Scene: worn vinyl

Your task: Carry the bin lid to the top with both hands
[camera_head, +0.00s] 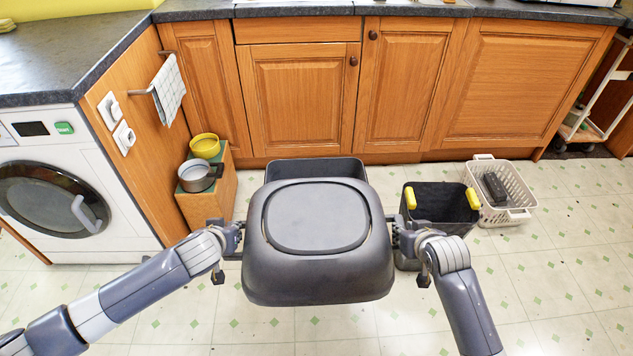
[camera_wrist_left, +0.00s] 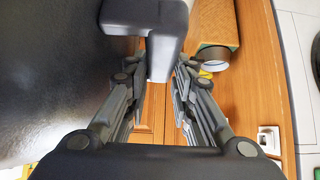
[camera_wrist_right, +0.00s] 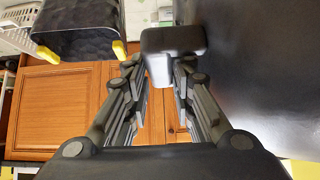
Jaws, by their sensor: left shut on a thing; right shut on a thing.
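The dark grey bin lid (camera_head: 318,215) is held up level between my two grippers in the head view. Behind and partly hidden by it stands the dark bin (camera_head: 315,169), of which the upper rim and back wall show. My left gripper (camera_head: 238,240) is shut on the lid's left side handle, seen between its fingers in the left wrist view (camera_wrist_left: 158,55). My right gripper (camera_head: 396,235) is shut on the lid's right side handle, which shows in the right wrist view (camera_wrist_right: 170,55).
A black bin with yellow handles (camera_head: 440,207) stands to the right, a cream basket (camera_head: 520,217) beyond it. A wooden stand (camera_head: 216,204) bears a grey saucepan (camera_head: 197,176) and a yellow pot (camera_head: 205,146). Wooden cupboards (camera_head: 300,95) close off the back; a washing machine (camera_head: 70,190) is left.

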